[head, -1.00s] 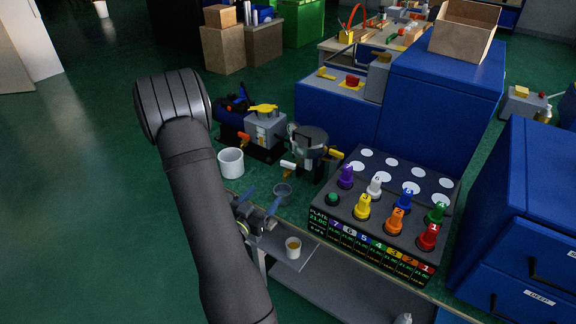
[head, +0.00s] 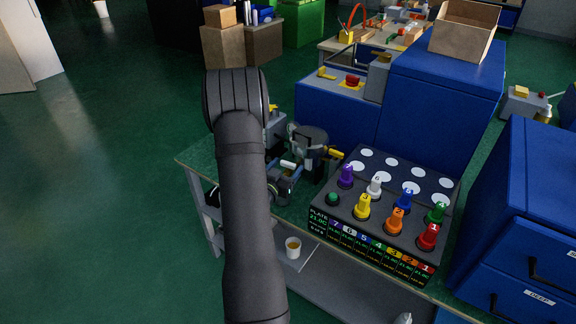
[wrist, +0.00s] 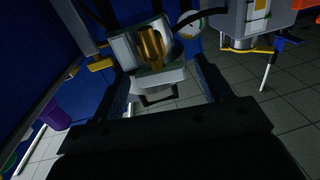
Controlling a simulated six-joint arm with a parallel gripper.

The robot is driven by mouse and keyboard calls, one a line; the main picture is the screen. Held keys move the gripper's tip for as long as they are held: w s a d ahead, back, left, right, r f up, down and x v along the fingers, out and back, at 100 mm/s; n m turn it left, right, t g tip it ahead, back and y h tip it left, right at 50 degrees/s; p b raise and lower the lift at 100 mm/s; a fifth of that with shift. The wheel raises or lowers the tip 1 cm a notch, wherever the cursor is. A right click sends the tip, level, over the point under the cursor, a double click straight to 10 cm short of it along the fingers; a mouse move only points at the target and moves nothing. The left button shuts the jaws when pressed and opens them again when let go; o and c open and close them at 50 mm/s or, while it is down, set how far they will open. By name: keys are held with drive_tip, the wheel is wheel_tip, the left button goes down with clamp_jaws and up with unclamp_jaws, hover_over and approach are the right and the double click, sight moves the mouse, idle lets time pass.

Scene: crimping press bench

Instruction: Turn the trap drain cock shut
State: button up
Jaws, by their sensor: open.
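In the wrist view my gripper (wrist: 162,84) is open, with one finger on each side of a pale grey fitting (wrist: 160,76). Above the fitting is a pale housing with an amber part (wrist: 151,47). I see no clear contact between fingers and fitting. A dark loop hangs below the fitting; I cannot tell whether it is the drain cock's handle. In the head view my gripper (head: 284,182) is beside a steel pot-like vessel (head: 311,143). A white-tipped lever (head: 288,165) and a yellow-tipped lever (head: 335,153) show there. My arm hides part of this area.
A round gauge (wrist: 190,24) sits beside the amber part. A black rack (head: 330,221) with coloured numbered knobs stands right of the gripper. A small cup (head: 293,247) is on the lower shelf. Blue cabinets (head: 440,90) stand behind. The floor at left is clear.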

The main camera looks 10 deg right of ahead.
drive_tip(key=shift+x, duration=0.8)
drive_tip(key=shift+c, duration=0.4)
drive_tip(key=c, duration=0.9)
drive_tip(key=shift+m+g+h, duration=0.9)
drive_tip(key=shift+h, duration=0.2)
drive_tip(key=o, duration=1)
